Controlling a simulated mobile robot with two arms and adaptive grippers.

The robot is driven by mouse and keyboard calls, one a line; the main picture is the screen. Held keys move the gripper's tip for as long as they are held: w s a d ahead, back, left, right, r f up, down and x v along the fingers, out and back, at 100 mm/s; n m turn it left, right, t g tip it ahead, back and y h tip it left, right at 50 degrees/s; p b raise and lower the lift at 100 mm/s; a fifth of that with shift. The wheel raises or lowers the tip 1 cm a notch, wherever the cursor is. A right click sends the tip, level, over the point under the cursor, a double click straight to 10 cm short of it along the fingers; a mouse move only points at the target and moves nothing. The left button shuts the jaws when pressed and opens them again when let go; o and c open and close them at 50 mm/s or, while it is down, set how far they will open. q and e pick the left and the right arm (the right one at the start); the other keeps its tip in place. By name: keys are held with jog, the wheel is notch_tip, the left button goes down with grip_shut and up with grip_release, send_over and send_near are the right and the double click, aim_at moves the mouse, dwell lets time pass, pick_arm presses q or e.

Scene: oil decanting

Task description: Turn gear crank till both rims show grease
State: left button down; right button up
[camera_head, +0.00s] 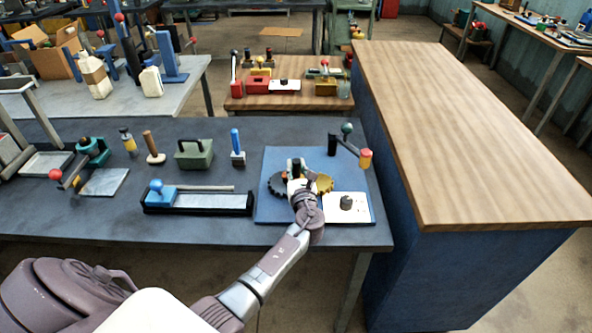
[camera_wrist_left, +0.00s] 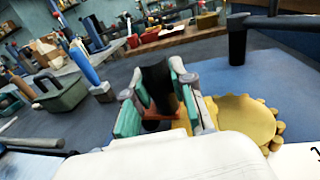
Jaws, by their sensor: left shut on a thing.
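A dark gear (camera_head: 275,187) and a yellow gear (camera_head: 324,184) sit side by side on a blue board (camera_head: 262,213) at the right end of the dark bench. The yellow gear also shows in the left wrist view (camera_wrist_left: 245,120), its toothed rim partly hidden. My left gripper (camera_head: 295,167) is over the gears. In the left wrist view, its fingers (camera_wrist_left: 157,95) are shut on a dark upright grip (camera_wrist_left: 157,78), which looks like the crank handle. An orange-brown part lies below the grip. I cannot make out grease on either rim. My right gripper is not in view.
A black post with a bar (camera_head: 347,143) and a red-yellow cylinder (camera_head: 366,158) stands behind the gears. A white plate with a dark knob (camera_head: 345,203) is in front right. A black tray (camera_head: 197,204) lies left. A wooden-topped counter (camera_head: 470,130) stands right, its top clear.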

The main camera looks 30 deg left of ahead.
pick_arm(q)
jog(key=shift+w+n+g+y, duration=0.1)
jog(key=shift+n+g+y, duration=0.3)
jog(key=shift+y, duration=0.1)
jog(key=c, duration=1)
grip_release()
jog(key=shift+o, duration=0.2)
jog(key=v, duration=1.2)
